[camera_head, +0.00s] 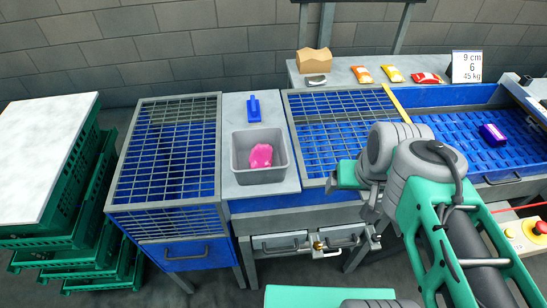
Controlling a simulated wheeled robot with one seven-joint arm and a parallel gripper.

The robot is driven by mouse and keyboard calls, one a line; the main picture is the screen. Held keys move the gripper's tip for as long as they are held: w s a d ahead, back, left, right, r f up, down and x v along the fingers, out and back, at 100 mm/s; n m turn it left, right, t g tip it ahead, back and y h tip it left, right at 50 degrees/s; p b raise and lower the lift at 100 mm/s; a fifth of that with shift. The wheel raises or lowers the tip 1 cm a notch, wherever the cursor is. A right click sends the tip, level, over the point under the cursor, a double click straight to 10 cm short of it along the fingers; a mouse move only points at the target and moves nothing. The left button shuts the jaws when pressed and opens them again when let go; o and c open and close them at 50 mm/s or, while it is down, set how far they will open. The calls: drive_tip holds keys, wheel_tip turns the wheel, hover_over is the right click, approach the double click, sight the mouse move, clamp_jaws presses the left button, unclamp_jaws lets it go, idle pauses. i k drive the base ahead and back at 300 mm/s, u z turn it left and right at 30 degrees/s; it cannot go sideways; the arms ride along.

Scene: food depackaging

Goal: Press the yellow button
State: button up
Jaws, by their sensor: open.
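A yellow control box (524,238) is at the right edge, partly cut off by the picture. A red knob (541,227) and a small reddish spot (509,233) show on it. I cannot make out a separate yellow button at this size. My gripper (352,190) is open, with nothing seen in it, above the front edge of the blue grated table. It is well to the left of the control box, not touching it. My grey and green arm lies between them in the picture and hides part of the bench front.
A grey bin (260,177) with a pink item (261,155) stands left of my gripper, beside a blue-handled tool (253,108). A blue conveyor (455,122) carries a purple package (493,135). Snack packets (393,74) lie on the back shelf. Green crates (85,205) stand left.

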sight(509, 234)
drive_tip(key=z, duration=0.05)
drive_tip(key=k, duration=0.65)
drive_tip(key=u, duration=1)
drive_tip(key=i, duration=0.95)
drive_tip(key=z, duration=0.1)
drive_tip(key=k, duration=0.5)
drive_tip(key=u, duration=0.5)
drive_tip(key=i, duration=0.5)
drive_tip(key=z, duration=3.5)
